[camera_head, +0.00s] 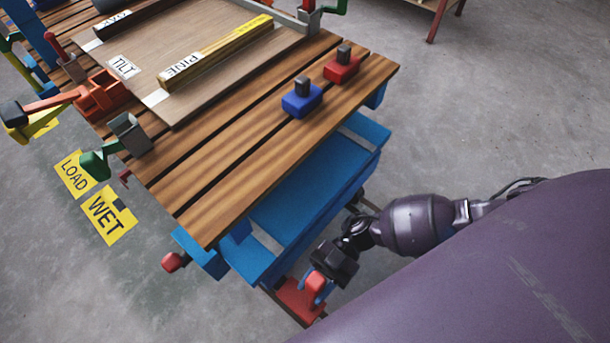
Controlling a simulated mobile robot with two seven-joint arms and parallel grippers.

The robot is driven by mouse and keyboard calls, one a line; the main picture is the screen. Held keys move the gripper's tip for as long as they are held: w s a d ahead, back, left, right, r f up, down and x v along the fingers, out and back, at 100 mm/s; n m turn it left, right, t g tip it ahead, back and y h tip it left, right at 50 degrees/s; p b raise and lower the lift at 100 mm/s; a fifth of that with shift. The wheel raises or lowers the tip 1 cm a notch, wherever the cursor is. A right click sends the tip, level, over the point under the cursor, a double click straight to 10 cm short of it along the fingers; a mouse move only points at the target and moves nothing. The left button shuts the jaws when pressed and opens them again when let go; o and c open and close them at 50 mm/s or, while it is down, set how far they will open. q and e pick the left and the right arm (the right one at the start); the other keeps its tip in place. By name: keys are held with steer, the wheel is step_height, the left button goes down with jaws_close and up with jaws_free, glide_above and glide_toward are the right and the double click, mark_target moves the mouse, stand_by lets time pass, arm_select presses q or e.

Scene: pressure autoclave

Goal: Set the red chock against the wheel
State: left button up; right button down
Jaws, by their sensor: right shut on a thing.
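My right gripper (333,264) is low beside the blue-framed bench, its dark jaws shut on a red piece (316,285), mostly hidden by the jaws and a blue part. A flat red part (298,300) lies just below it; whether the two are one thing, I cannot tell. A red block with a dark knob (341,68) sits on the slatted top, near its right corner. Which of these is the red chock is unclear. I see no clear wheel. My left gripper is not in view.
A blue block with a dark knob (301,101) stands on the bench top (222,197). A board (190,60) bears a bar labelled PINE (215,55). Clamps line the left edge. Yellow LOAD (74,174) and WET (107,216) signs lie on the floor. Floor at the right is clear.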

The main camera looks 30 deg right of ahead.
mark_target(312, 302)
arm_select(q)
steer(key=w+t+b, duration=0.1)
steer(key=b, duration=0.3)
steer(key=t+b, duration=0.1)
steer(key=b, duration=0.2)
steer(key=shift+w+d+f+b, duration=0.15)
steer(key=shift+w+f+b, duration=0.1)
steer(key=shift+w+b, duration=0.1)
arm_select(e)
step_height(312, 302, down, 18)
steer(key=shift+f, duration=0.15)
steer(key=shift+f, duration=0.15)
steer(key=c, duration=1.2)
jaws_free()
steer(key=shift+s+f, duration=0.1)
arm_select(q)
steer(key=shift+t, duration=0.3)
arm_select(e)
steer(key=o, duration=0.5)
